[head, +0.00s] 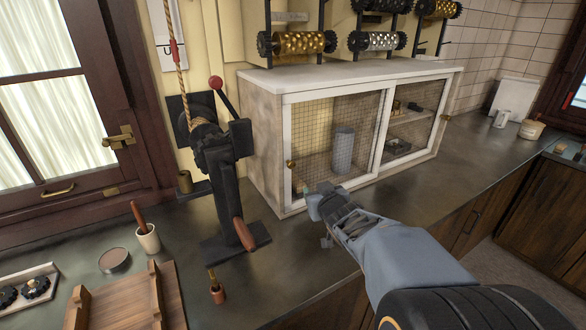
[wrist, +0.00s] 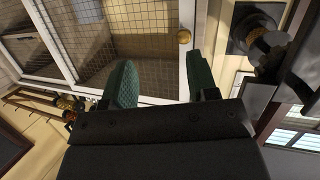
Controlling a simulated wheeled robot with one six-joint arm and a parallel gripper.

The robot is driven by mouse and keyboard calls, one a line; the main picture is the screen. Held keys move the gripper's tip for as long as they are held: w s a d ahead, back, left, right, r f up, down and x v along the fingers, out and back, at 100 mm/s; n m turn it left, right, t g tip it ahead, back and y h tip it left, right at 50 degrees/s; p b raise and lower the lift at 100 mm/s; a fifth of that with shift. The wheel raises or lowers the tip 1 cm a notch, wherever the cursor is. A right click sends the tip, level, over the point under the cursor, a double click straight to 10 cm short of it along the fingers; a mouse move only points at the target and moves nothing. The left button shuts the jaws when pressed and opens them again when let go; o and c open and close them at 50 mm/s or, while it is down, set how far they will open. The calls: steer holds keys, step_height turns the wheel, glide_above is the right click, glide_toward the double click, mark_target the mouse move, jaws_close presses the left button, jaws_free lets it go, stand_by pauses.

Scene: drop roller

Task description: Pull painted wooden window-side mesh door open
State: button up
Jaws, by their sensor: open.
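The window-side mesh door (head: 287,150) is the left door of a white-painted wooden cabinet (head: 262,140). It looks shut. Its small brass knob (head: 291,164) is on the door's left stile, toward the window. My gripper (head: 318,198) is in front of this door's lower left part, below and right of the knob. The gripper is open and empty, apart from the knob. Behind the mesh stands a grey cylinder (head: 343,149).
The right mesh door (head: 412,120) has its own knob (head: 446,117). A black lever machine (head: 228,170) with a red-ball handle stands left of the cabinet. A small brown-handled tool (head: 217,290) stands on the dark counter (head: 300,255). Metal rollers (head: 305,42) are racked above.

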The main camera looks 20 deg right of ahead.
mark_target(292, 165)
steer(key=w+t+y, duration=0.1)
steer(key=w, duration=0.3)
steer(key=w+a+n+t+y, duration=0.1)
steer(key=w+y, duration=0.1)
steer(key=w, duration=0.3)
steer(key=w+n+t+y+p, duration=0.1)
steer(key=w, duration=0.4)
steer(key=shift+w+a+r+y, duration=0.15)
steer(key=shift+r+y, duration=0.2)
steer(key=shift+y, duration=0.05)
jaws_close()
stand_by(0.3)
